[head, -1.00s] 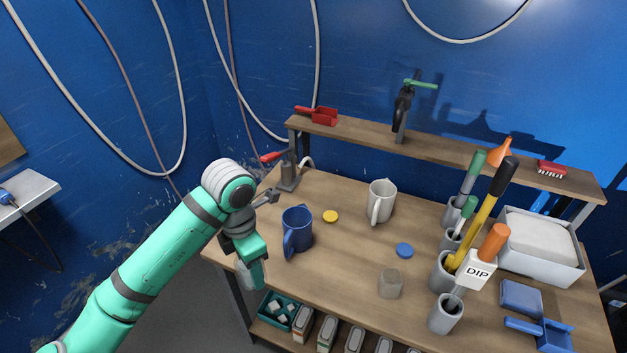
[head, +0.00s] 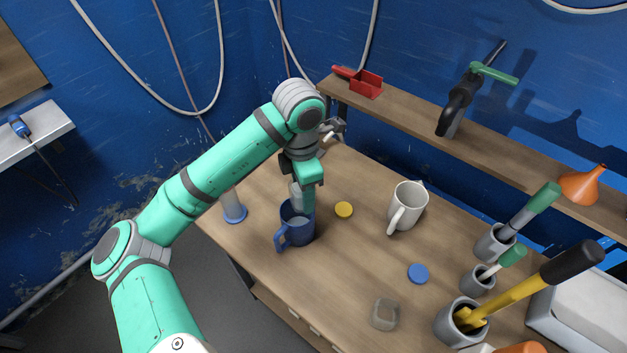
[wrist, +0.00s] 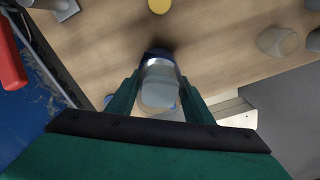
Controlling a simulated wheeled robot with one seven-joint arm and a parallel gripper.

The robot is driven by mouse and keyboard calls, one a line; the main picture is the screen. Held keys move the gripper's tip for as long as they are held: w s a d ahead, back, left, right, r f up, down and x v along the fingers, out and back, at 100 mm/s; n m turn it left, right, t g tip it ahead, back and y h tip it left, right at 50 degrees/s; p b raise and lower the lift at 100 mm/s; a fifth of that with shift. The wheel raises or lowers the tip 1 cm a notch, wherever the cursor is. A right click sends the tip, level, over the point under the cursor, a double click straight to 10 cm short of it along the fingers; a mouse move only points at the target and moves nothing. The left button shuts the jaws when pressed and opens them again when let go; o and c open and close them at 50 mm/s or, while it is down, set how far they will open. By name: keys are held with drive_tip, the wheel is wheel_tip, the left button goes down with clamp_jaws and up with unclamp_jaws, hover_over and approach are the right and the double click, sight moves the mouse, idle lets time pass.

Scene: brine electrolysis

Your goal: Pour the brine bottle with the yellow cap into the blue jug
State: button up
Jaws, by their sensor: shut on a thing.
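The blue jug (head: 298,230) stands upright on the bench, its handle toward the lower left. My gripper (head: 303,198) is over the jug and shut on a clear bottle (head: 295,196). The bottle is partly hidden by a finger in the head view. In the wrist view the bottle (wrist: 160,88) sits between both fingers (wrist: 160,95), and a dark blue part of the jug (wrist: 155,54) shows behind it. I cannot tell how far the bottle is tilted or whether liquid flows. The yellow cap (head: 343,210) lies loose on the bench, right of the jug.
A white mug (head: 407,207) stands right of the jug. A blue cap (head: 418,273) and a small clear container (head: 384,314) are nearer the front. A clear cylinder with a blue base (head: 234,212) is left of the jug. Grey holders (head: 494,243) with tools line the right.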

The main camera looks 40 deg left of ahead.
drive_tip(key=shift+w, duration=0.1)
idle(0.3)
drive_tip(key=t+h, duration=0.1)
drive_tip(key=w+t+h, duration=0.1)
drive_tip(key=t, duration=0.1)
drive_tip(key=d+t, duration=0.1)
drive_tip(key=shift+w+f+t+h, duration=0.15)
drive_tip(key=shift+f+t+h, duration=0.25)
drive_tip(key=shift+w+f+t+h, duration=0.15)
drive_tip(key=shift+t+h, duration=0.25)
drive_tip(key=shift+t, duration=0.35)
drive_tip(key=shift+w+f+t+h, duration=0.15)
drive_tip(key=shift+t+h, duration=0.25)
drive_tip(key=shift+t, duration=0.35)
drive_tip(key=t, duration=0.1)
drive_tip(key=t+h, duration=0.1)
drive_tip(key=shift+d+f+t, duration=0.15)
drive_tip(key=shift+f+t, duration=0.15)
drive_tip(key=t+h, duration=0.1)
drive_tip(key=r+t, duration=0.1)
drive_tip(key=t+h, duration=0.1)
drive_tip(key=t, duration=0.1)
drive_tip(key=shift+r+h, duration=0.3)
drive_tip(key=t, duration=0.1)
drive_tip(key=r+t+h, duration=0.1)
drive_tip(key=t+h, duration=0.1)
drive_tip(key=shift+s+a+r+t, duration=0.3)
drive_tip(key=shift+s+t, duration=0.1)
